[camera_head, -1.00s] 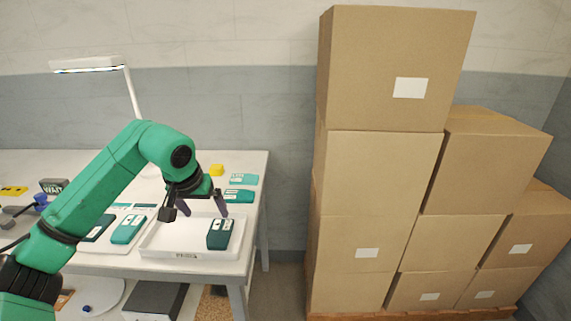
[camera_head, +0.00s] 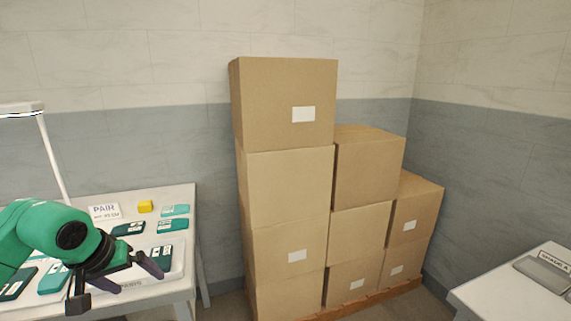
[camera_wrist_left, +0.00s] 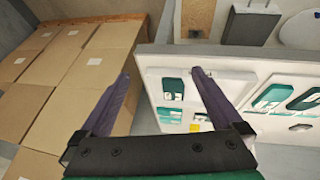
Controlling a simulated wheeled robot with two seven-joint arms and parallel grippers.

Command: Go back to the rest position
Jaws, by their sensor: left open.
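My left gripper (camera_head: 137,278) is open and empty, with its dark purple fingers apart. In the head view it is at the lower left, in front of the white tray (camera_head: 177,272). A teal case (camera_head: 161,254) lies in the tray, partly hidden behind the gripper. My right gripper is out of view.
Cardboard boxes (camera_head: 285,187) stand stacked on a pallet beside the white table (camera_head: 186,193). The table holds several teal cases (camera_head: 172,226), a yellow block (camera_head: 145,206), a PAIR sign (camera_head: 103,212) and a lamp (camera_head: 52,155). Another white table (camera_head: 505,300) stands at the right.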

